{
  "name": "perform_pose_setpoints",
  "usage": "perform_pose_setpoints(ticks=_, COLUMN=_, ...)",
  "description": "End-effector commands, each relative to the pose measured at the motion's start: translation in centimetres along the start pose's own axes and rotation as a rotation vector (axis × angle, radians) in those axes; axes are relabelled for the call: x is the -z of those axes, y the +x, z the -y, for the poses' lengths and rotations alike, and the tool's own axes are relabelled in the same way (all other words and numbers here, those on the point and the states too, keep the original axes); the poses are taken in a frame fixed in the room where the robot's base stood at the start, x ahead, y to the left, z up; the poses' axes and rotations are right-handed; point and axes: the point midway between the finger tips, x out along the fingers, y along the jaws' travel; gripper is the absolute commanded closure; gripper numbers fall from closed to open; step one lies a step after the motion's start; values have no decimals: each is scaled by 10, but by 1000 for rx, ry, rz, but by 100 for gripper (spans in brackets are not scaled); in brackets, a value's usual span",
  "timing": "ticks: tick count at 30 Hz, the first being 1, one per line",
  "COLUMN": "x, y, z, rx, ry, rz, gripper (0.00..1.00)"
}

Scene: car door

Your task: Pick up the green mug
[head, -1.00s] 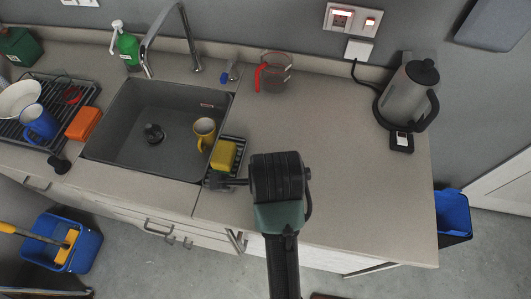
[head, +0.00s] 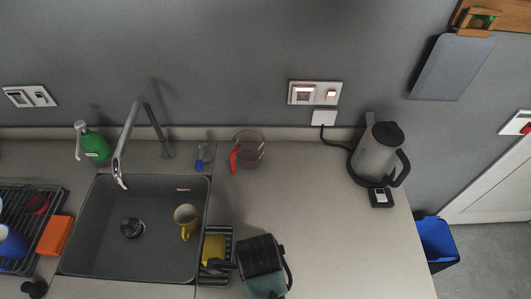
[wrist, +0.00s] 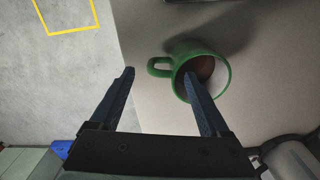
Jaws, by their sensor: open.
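The green mug (wrist: 201,72) shows in the wrist view, upper right of centre, on a pale countertop, with its handle to the left. I look into its open top and the inside looks brown. My gripper (wrist: 160,74) is open in the wrist view. The right finger overlaps the mug's near left side, and the handle lies between the fingertips in the picture. The left finger is left of the mug, over the counter edge. I cannot tell depth or contact. In the head view my arm stands at bottom centre, and I cannot make out the green mug.
The sink (head: 95,245) holds a yellow mug (head: 185,220). A sponge rack (head: 217,245) sits beside my arm. A glass jug (head: 250,148) and kettle (head: 377,155) stand towards the wall. A blue bin (head: 437,243) is beyond the counter's right end. The counter (head: 320,215) between is clear.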

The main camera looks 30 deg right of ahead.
Motion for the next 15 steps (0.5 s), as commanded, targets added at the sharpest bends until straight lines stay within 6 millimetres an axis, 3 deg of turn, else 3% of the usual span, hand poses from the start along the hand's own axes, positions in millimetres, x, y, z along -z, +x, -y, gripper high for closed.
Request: perform_pose_setpoints(ticks=15, x=4, y=52, z=-2, rx=-1, ry=-1, rz=-1, gripper=20)
